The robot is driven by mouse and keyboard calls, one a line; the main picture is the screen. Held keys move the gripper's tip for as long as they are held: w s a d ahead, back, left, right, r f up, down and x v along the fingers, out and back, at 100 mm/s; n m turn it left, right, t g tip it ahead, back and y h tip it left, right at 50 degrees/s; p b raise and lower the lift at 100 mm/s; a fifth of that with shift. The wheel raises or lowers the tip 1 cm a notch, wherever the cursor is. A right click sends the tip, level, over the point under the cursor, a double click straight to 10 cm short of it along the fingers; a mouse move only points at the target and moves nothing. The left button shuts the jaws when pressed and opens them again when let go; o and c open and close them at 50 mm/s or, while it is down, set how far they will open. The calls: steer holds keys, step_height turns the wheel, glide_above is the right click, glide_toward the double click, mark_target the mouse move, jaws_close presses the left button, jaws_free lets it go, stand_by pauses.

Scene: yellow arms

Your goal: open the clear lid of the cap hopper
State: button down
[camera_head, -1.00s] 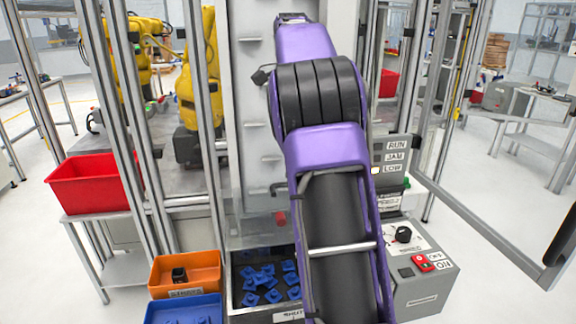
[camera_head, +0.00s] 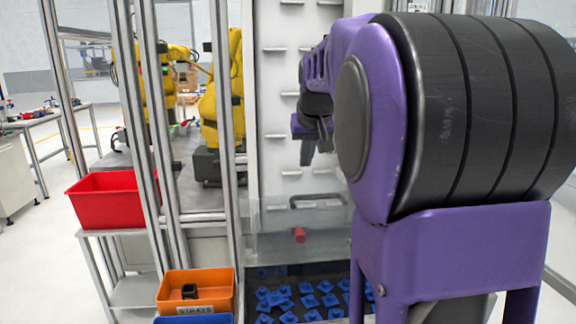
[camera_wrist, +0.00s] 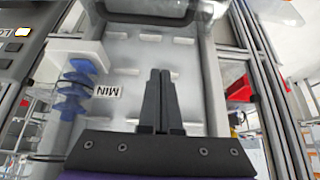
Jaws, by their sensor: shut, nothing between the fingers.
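The clear lid (camera_head: 270,222) appears as a see-through panel low on the front of the pale hopper column, above the tray of blue caps. A black loop handle (camera_head: 318,197) is at its upper part. My gripper (camera_head: 306,158) is in front of the column, above the handle and apart from it. In the wrist view my gripper (camera_wrist: 161,75) has its two dark fingers together and empty, pointing toward the dark handle (camera_wrist: 145,20) at the top edge. My arm hides the lid's right side.
A red knob (camera_head: 299,235) sits below the handle. Blue caps (camera_head: 288,304) lie in the dark tray below. An orange bin (camera_head: 208,280) and a red bin (camera_head: 104,208) stand left. Blue pieces (camera_wrist: 75,90) beside a MIN label show in the wrist view. Metal posts (camera_head: 222,120) flank the column.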

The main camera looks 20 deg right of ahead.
step_height(320, 180, down, 7)
steer(key=b, duration=0.1)
steer(key=shift+f+b, duration=0.15)
steer(key=shift+b, duration=0.25)
stand_by(0.3)
